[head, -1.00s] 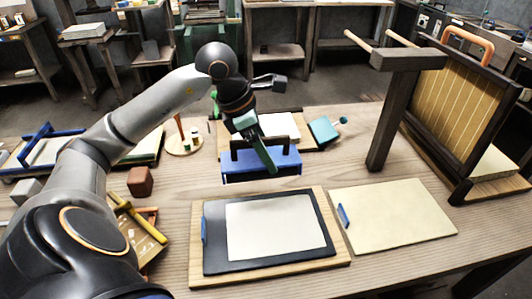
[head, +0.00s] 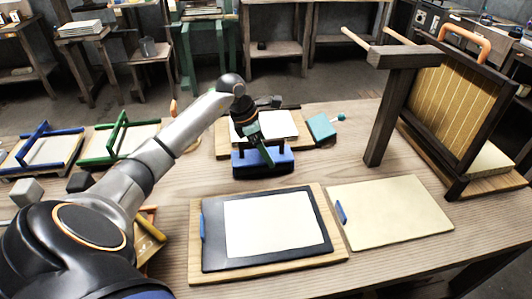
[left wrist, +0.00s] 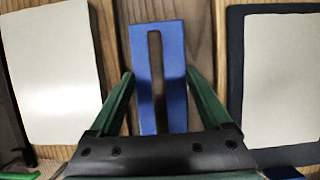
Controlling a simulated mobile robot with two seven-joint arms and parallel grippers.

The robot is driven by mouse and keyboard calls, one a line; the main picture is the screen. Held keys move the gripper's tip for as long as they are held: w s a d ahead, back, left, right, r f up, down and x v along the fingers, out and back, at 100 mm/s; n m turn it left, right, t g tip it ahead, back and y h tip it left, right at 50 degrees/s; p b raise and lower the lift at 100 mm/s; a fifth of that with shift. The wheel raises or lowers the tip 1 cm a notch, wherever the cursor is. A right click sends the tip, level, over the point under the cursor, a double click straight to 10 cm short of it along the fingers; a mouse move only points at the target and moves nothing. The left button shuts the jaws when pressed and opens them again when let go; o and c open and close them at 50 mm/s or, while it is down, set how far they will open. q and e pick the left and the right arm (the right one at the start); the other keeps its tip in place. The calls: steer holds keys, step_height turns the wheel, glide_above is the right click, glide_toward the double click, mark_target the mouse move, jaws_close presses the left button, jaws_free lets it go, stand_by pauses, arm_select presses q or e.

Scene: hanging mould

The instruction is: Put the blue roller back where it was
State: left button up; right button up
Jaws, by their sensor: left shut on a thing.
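The blue roller (head: 280,163) is a long blue block with a dark handle, in the middle of the table in the head view. My left gripper (head: 268,159) reaches down over it from the left, its green fingers shut on it. In the left wrist view the blue roller (left wrist: 173,60) lies between the two green fingers of my left gripper (left wrist: 160,85), with a dark bar along its middle. It is at or just above the tabletop; I cannot tell whether it touches. My right gripper is not in view.
A dark slab on a wooden board (head: 190,240), bearing a pale sheet (head: 275,222), lies in front of the roller. A pale board (head: 390,212) is beside it. A board with a white sheet (head: 278,124) lies behind. A dark upright frame (head: 388,120) stands at right.

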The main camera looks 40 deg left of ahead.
arm_select(q)
steer(key=shift+f, duration=0.55)
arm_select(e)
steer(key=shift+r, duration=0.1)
